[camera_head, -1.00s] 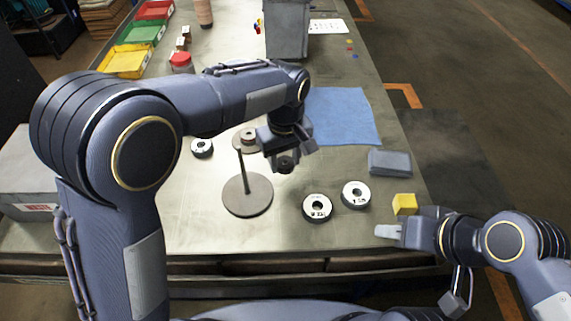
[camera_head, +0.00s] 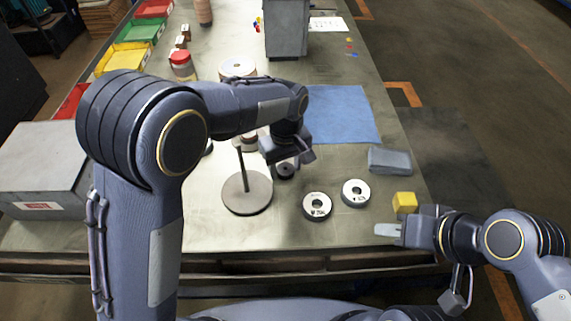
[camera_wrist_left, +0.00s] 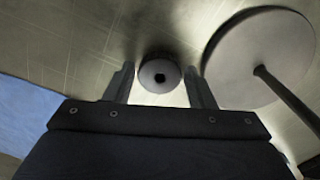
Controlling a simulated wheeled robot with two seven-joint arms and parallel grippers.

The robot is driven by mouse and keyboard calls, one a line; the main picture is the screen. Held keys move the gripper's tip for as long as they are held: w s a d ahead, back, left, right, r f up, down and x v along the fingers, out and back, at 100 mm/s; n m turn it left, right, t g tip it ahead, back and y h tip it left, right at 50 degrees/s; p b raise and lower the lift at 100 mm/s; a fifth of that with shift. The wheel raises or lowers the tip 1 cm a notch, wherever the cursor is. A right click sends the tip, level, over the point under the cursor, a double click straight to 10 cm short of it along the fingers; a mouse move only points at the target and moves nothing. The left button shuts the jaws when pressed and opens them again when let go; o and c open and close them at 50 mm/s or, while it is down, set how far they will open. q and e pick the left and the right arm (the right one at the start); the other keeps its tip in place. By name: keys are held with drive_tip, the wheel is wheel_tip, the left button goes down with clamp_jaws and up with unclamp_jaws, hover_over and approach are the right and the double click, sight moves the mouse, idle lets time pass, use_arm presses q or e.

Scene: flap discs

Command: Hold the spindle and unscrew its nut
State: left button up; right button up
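The spindle (camera_head: 246,192) is a flat round grey base with a thin dark upright rod; the rod is bare. It also shows at the right of the left wrist view (camera_wrist_left: 245,75). The nut (camera_wrist_left: 159,76), a small grey round piece with a dark hole, appears to rest on the table just right of the spindle base; in the head view it is a dark round piece (camera_head: 285,171). My left gripper (camera_head: 289,160) is over the nut, its fingers apart with gaps on both sides. My right gripper (camera_head: 388,230) is at the right front table edge; its opening is unclear.
Two ring-shaped discs (camera_head: 317,206) (camera_head: 355,193) lie right of the spindle. A yellow cube (camera_head: 405,202) and grey block (camera_head: 390,160) are further right, a blue cloth (camera_head: 342,115) behind. A grey box (camera_head: 40,165) stands at left. My left arm hides part of the table.

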use_arm(q)
wheel_tip(320, 180, up, 12)
drive_tip(key=shift+r+p, duration=0.2)
drive_tip(key=shift+p, duration=0.15)
idle(0.4)
